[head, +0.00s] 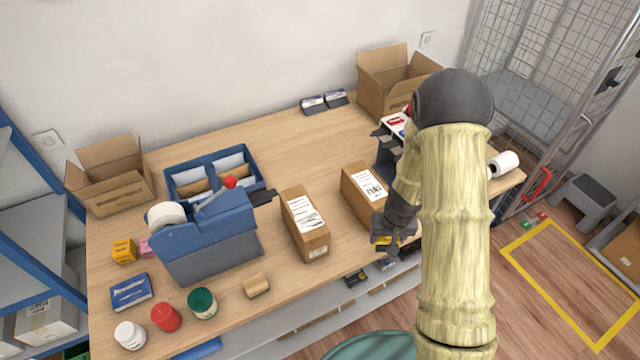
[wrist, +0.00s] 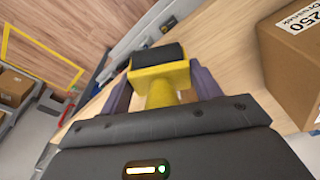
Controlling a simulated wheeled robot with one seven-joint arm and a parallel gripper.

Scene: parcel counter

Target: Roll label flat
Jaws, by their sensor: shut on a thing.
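My gripper (wrist: 160,92) is shut on a yellow hand roller (wrist: 158,72) with a black roller head. In the head view my gripper (head: 388,240) is at the counter's front edge, with a bit of yellow showing. A brown carton (head: 318,240) stands left of it, with a white label (head: 305,213) on top whose outline looks uneven. A second carton (head: 358,198) stands just behind my gripper, with a printed label (head: 370,184) that looks flat. The wrist view shows a carton (wrist: 285,75) at the right, apart from the roller.
A blue and grey dispenser (head: 207,240) with a white roll stands to the left, before a blue tray (head: 262,184) of envelopes. Jars (head: 202,303) and a tan block (head: 256,286) line the front. Open boxes (head: 110,175) stand at the back. Wood between the cartons is clear.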

